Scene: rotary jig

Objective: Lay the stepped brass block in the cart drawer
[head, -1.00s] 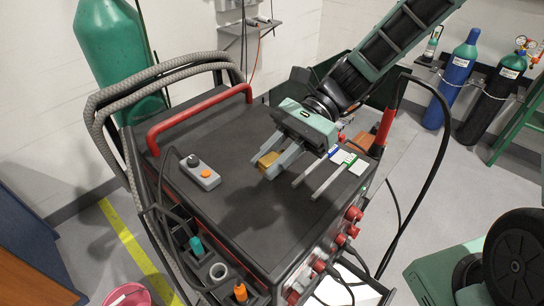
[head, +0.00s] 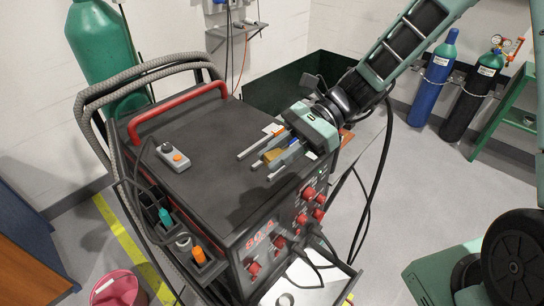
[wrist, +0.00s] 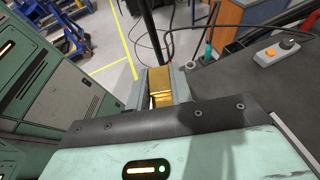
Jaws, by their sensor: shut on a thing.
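My gripper (head: 274,156) is shut on the stepped brass block (head: 271,157), over the right part of the black cart's top (head: 205,185) in the head view. In the wrist view the brass block (wrist: 160,85) sits between the two grey fingers, with its step visible. The cart drawer (head: 312,285) is pulled out at the cart's front, below the red knobs. Its pale inside shows at the bottom of the head view, partly crossed by dark cables. The block is above and behind the drawer, outside it. I cannot tell its exact height over the cart top.
A grey control box (head: 173,156) with an orange button lies on the cart top. A red handle (head: 178,112) stands at the back left. Red knobs and dark cables (head: 322,248) stick out at the front, above the drawer. Clear floor (head: 400,215) lies to the right.

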